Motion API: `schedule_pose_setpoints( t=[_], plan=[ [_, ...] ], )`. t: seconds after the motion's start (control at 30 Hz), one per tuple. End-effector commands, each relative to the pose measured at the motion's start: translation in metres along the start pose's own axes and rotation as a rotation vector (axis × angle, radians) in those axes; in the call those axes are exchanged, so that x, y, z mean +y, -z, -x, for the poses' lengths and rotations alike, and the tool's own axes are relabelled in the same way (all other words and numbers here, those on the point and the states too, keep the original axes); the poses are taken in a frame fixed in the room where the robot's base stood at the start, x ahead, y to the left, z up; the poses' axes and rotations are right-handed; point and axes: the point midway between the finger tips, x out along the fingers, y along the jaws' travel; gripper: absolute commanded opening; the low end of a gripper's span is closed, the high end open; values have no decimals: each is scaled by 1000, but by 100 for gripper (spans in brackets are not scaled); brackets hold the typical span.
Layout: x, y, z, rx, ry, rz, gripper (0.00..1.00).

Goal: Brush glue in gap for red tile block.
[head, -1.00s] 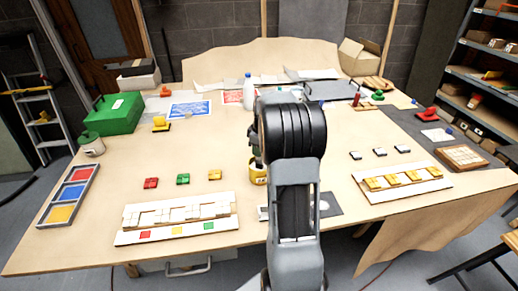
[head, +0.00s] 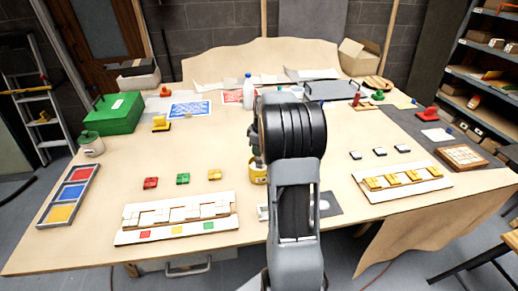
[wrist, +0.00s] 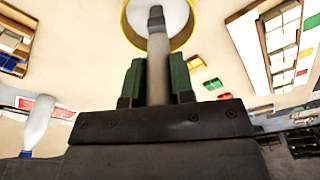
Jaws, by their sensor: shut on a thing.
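My gripper (wrist: 157,82) has green fingers shut on the grey handle of a brush (wrist: 157,55). The brush reaches over the round yellow pot (wrist: 133,32); I cannot tell whether its tip touches the glue. In the head view my arm hides most of the gripper, and the yellow pot (head: 257,177) stands beside the arm. The white mosaic panel (head: 128,237) lies at front left, with gaps between cream blocks and red, yellow and green marks along its front. The red tile block (head: 151,183) lies behind it, left of a green (head: 183,179) and a yellow one (head: 215,175).
A second panel (head: 405,187) with yellow blocks lies at right. A colour tray (head: 45,217) lies at the left edge. A white bottle (head: 248,90) and a green box (head: 113,113) stand farther back. The table is clear between the pot and the left panel.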

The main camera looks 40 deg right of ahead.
Motion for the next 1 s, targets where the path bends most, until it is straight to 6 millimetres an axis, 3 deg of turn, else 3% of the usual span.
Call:
schedule_pose_setpoints(
  t=[0.27,1.0],
  plan=[
    [-1,0,3,-2,4,0,0],
    [0,8,64,0,0,0,0]
  ],
)
